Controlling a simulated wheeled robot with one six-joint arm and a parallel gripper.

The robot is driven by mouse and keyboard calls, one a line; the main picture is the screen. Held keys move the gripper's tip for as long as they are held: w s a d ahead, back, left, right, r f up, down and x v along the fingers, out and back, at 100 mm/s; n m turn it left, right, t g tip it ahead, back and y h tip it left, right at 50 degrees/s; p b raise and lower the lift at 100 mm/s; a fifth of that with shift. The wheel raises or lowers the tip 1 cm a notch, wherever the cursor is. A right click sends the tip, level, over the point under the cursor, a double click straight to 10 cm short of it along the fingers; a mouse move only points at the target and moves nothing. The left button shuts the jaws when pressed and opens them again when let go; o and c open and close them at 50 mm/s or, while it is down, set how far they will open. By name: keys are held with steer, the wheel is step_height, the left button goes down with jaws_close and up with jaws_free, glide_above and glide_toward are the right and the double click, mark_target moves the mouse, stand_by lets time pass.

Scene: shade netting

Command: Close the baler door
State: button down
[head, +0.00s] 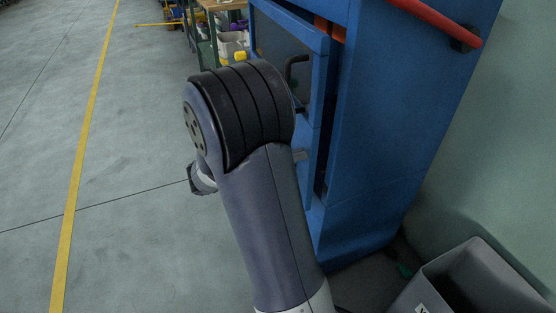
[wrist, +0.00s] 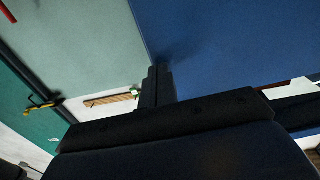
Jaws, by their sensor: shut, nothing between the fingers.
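The blue baler (head: 385,120) stands right of centre in the head view. Its door (head: 318,75) has a blue frame, a dark panel and a black handle (head: 297,68). The door stands a little ajar, with a dark gap between it and the body. My arm hides the door's lower left part. My gripper (wrist: 157,80) shows in the wrist view with its fingers together and empty. It is beside the edge of a large blue surface; I cannot tell whether it touches. In the head view my arm mostly hides the gripper.
A grey bin (head: 470,280) stands at the lower right, near the pale green wall (head: 510,130). A red bar (head: 437,20) runs along the baler's upper side. A cluttered bench (head: 222,5) is at the back. The floor on the left, with a yellow line (head: 82,150), is clear.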

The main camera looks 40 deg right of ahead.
mark_target(309, 152)
steer(key=shift+s+d, duration=0.1)
steer(key=shift+d, duration=0.2)
steer(key=shift+s+d+f+b, duration=0.1)
steer(key=shift+d+f+b, duration=0.1)
steer(key=shift+d+b, duration=0.3)
steer(key=d+b, duration=0.1)
steer(key=s+d+t+b, duration=0.1)
steer(key=d, duration=0.1)
steer(key=shift+s+n, duration=0.1)
steer(key=shift+n, duration=0.2)
steer(key=shift+d+r+h+b, duration=0.1)
steer(key=shift+r+h+b, duration=0.2)
steer(key=shift+r+b, duration=0.1)
